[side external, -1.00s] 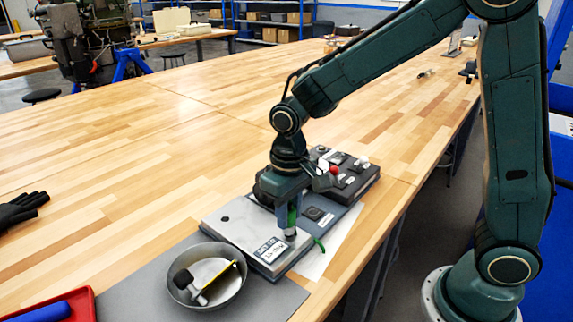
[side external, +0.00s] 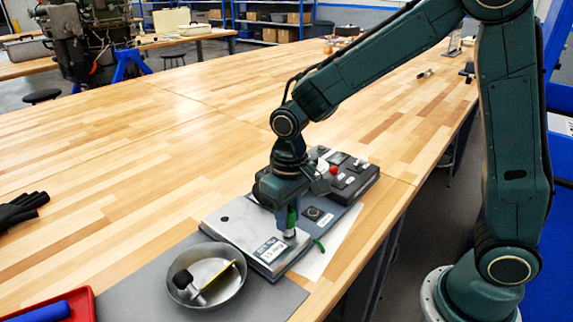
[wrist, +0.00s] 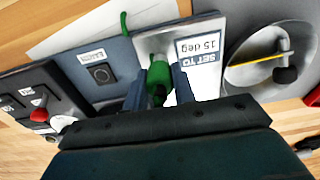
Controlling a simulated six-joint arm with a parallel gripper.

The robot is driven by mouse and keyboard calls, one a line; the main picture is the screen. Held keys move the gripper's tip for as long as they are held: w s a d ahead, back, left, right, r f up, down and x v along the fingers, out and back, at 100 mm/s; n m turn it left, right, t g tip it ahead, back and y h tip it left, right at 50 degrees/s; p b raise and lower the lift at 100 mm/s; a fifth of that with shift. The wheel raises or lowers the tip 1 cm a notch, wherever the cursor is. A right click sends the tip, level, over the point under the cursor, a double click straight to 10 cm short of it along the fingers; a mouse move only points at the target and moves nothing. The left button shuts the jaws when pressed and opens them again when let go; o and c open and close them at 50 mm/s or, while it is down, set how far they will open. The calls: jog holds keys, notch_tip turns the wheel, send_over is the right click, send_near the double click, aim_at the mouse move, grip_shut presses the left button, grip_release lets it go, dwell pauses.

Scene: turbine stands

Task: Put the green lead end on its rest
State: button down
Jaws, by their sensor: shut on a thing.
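The green lead end (wrist: 158,82) is between the two fingers of my gripper (wrist: 159,84) in the wrist view. My gripper (side external: 289,222) is shut on it, pointing down over the light grey plate labelled "15 deg" (side external: 232,222). In the side view the green lead end (side external: 292,217) shows between the fingers, with a pale tip below it close to the plate. I cannot tell whether the tip touches the plate. A green cord (side external: 318,245) runs off to the right. I cannot make out the rest for certain.
A metal bowl (side external: 241,287) with a black-headed tool and a yellow stick stands left of the plate. A dark control box (side external: 357,185) with a red knob stands behind it. A red tray (side external: 84,300) and black gloves (side external: 22,208) lie left.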

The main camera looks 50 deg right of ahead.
aim_at(289, 211)
jog(key=shift+s+f, duration=0.15)
jog(key=shift+f, duration=0.3)
jog(key=c, duration=0.9)
grip_release()
jog(key=shift+r, duration=0.1)
jog(key=shift+r, duration=0.1)
jog(key=shift+r, duration=3.45)
jog(key=shift+r, duration=0.1)
